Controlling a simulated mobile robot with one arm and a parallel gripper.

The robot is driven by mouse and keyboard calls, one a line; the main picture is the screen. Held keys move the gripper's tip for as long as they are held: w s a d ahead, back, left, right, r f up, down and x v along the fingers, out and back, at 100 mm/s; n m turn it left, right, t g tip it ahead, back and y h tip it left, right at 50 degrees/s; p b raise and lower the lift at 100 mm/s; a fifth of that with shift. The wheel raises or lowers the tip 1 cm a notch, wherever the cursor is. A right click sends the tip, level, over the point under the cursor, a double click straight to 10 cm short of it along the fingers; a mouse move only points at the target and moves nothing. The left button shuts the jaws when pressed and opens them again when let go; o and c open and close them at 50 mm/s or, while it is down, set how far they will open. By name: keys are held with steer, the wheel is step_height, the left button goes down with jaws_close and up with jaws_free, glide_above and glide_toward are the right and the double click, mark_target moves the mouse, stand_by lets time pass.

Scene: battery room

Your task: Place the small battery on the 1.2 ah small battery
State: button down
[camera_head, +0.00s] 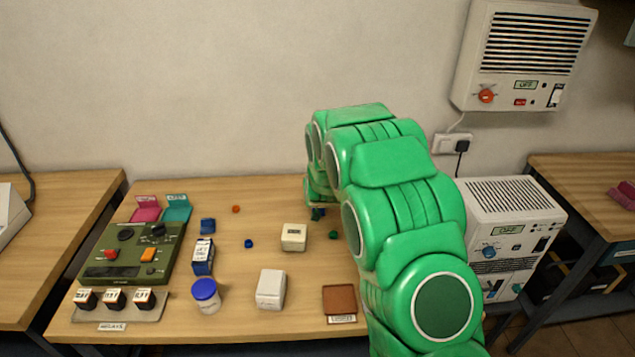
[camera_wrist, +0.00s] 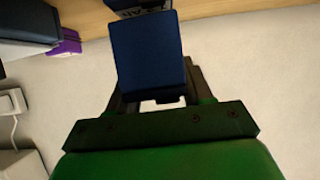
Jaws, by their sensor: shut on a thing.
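In the wrist view my gripper (camera_wrist: 156,88) is shut on a dark blue block (camera_wrist: 148,48), which looks like the small battery. The block stands between the fingers, and no label shows on its near face. A dark object with partly hidden white lettering (camera_wrist: 137,5) shows behind the block. In the head view my green arm hides the gripper and the held block. A blue and white labelled box (camera_head: 203,257) stands upright on the table; it may be the 1.2 Ah small battery, but its print is too small to read.
On the wooden table (camera_head: 180,327) stand a green control panel (camera_head: 130,258), a blue-lidded jar (camera_head: 206,296), two whitish boxes (camera_head: 293,237) (camera_head: 270,290), a brown tray (camera_head: 340,300) and a small blue block (camera_head: 208,226). A grey power unit (camera_head: 510,225) stands right of my arm.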

steer(key=shift+f, duration=0.25)
steer(key=shift+c, duration=2.3)
jaws_free()
steer(key=shift+r, duration=0.4)
steer(key=s+d+r+g, duration=0.3)
steer(key=s+r, duration=0.3)
steer(key=s, duration=1.4)
steer(key=s+d+r+g, duration=0.3)
steer(key=s+r+g, duration=0.3)
steer(key=s, duration=1.5)
steer(key=s+d+r+g, duration=0.3)
steer(key=s+r+g, duration=0.2)
steer(key=s, duration=1.6)
steer(key=shift+s+r, duration=0.15)
steer(key=shift+r, duration=0.5)
